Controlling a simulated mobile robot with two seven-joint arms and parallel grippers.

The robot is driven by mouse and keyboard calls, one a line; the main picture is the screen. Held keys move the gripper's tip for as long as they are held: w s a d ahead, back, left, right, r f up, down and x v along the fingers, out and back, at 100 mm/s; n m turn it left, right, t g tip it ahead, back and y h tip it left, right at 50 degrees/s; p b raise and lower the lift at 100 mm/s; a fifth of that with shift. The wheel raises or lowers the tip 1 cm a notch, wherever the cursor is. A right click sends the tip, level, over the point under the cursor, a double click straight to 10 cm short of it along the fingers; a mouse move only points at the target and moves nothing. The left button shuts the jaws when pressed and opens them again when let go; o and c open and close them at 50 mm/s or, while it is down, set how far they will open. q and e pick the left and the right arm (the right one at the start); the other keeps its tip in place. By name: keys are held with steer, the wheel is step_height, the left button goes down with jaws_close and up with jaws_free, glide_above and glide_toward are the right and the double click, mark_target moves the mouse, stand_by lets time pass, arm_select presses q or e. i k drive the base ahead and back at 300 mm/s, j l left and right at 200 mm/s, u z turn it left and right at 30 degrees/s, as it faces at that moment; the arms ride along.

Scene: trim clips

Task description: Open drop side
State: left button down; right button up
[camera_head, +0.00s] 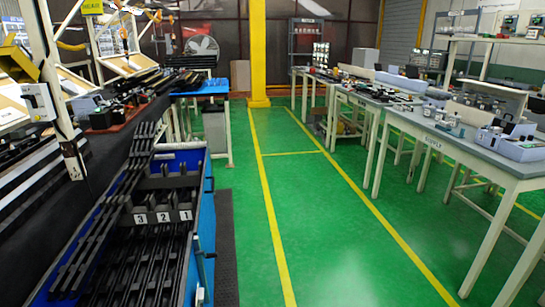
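A blue bin or cart (207,225) stands at the lower left, filled with long black trim strips (130,255). White number plates reading 3, 2 and 1 (162,216) sit across the strips. Its blue right side wall looks upright. A thin grey-blue rod or lever (199,262) stands at that wall near the bottom of the picture; I cannot tell whether it is a latch. The cart's lower part is cut off by the frame edge. Neither of my grippers shows in this view.
A dark bench (35,215) with parts runs along the left. A dark mat (226,245) lies right of the cart. Green floor with yellow lines (272,215) is clear in the middle. Grey workbenches (470,146) line the right. A yellow column (257,55) stands behind.

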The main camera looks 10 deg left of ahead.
mark_target(199, 229)
steer(key=i+l+u, duration=0.15)
steer(key=l+u, duration=0.2)
steer(key=i+l+u, duration=0.1)
steer(key=l+u, duration=0.6)
steer(key=i+l+u, duration=0.2)
steer(key=u, duration=0.25)
steer(key=i+l+u, duration=0.1)
steer(key=l+u, duration=0.3)
steer(key=i+l+u, duration=0.1)
steer(key=l, duration=0.45)
steer(key=i+l+u, duration=0.15)
steer(key=l, duration=0.45)
steer(key=i+l+u, duration=0.1)
steer(key=l, duration=0.5)
steer(key=i+l, duration=0.5)
steer(key=i+u, duration=0.05)
steer(key=i, duration=0.05)
